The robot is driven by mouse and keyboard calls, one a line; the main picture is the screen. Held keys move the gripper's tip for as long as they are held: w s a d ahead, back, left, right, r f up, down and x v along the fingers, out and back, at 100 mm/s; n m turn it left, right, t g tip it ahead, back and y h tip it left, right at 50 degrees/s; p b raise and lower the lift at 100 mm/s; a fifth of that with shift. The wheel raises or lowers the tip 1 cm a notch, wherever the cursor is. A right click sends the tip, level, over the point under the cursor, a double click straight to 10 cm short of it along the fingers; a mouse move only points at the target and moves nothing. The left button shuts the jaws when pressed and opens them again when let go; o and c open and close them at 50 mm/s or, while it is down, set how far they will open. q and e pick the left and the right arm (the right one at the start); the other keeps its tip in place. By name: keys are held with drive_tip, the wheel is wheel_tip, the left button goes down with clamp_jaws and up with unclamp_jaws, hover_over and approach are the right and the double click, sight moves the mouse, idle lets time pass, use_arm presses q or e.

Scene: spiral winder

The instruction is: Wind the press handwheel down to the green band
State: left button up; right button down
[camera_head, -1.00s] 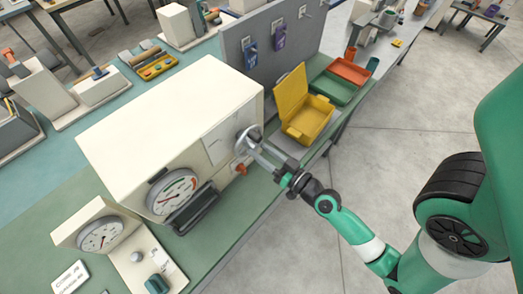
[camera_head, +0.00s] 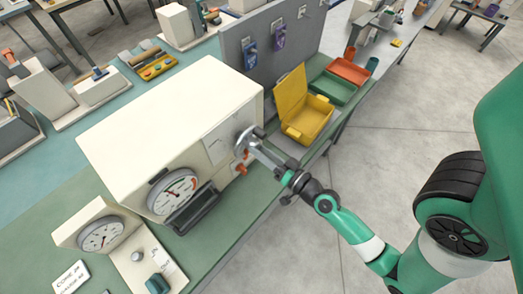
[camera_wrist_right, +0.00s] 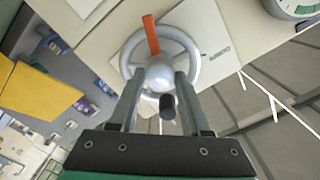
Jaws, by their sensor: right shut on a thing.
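The grey press handwheel (camera_head: 246,141) is on the right end face of the cream machine (camera_head: 165,110). In the right wrist view the handwheel (camera_wrist_right: 189,42) has a round hub, a spoke ring and an orange strip (camera_wrist_right: 151,35) across its upper rim. My right gripper (camera_head: 253,143) is shut on the handwheel, its fingers on either side of the hub area; a dark knob (camera_wrist_right: 167,105) shows between them. A round dial (camera_head: 174,192) on the front carries green and red marks; its needle is too small to read exactly. My left gripper is not in view.
A smaller dial (camera_head: 101,235) stands at the front left. An orange-red piece (camera_head: 240,169) sits below the handwheel. A yellow open box (camera_head: 307,118), a green tray (camera_head: 334,88) and an orange tray (camera_head: 349,70) are to the right. Open floor (camera_head: 420,110) lies beyond the bench.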

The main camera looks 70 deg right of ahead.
drive_tip(key=shift+m, duration=0.5)
drive_tip(key=shift+c, duration=1.8)
unclamp_jaws()
